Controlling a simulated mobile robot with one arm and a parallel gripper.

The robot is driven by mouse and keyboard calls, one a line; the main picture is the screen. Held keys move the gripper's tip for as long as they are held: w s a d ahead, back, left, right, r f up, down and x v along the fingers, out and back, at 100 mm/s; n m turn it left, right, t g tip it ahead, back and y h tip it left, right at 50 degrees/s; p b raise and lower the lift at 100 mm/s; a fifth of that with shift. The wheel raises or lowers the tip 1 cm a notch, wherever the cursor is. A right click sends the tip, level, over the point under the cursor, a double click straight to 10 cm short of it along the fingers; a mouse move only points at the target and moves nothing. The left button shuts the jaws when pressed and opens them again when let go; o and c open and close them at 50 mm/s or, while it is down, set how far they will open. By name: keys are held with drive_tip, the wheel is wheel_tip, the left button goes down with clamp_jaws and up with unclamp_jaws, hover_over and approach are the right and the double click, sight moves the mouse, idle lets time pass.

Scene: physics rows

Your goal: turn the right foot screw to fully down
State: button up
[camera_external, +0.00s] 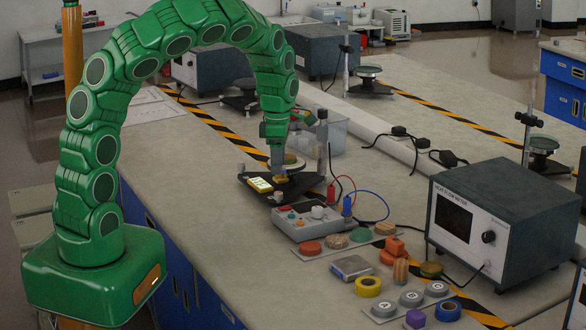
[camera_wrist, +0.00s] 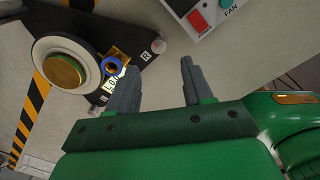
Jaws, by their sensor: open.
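In the wrist view a black triangular base (camera_wrist: 98,33) carries a round white and brass plate (camera_wrist: 62,68). A small silver foot screw (camera_wrist: 158,46) sits at its corner beside a label "R". The screw's height cannot be judged.
A grey control box (camera_external: 307,221) stands close in front of the base, its red switch (camera_wrist: 198,21) near the fingers in the wrist view. A metal post (camera_external: 323,150) rises beside the base. Coloured discs, tape rolls and a heat flow meter (camera_external: 490,220) occupy the bench's near right.

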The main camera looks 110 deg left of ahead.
sight(278, 192)
drive_tip(key=shift+a+f, duration=0.1)
drive_tip(key=shift+f, duration=3.85)
clamp_jaws()
drive_tip(key=shift+m, duration=0.3)
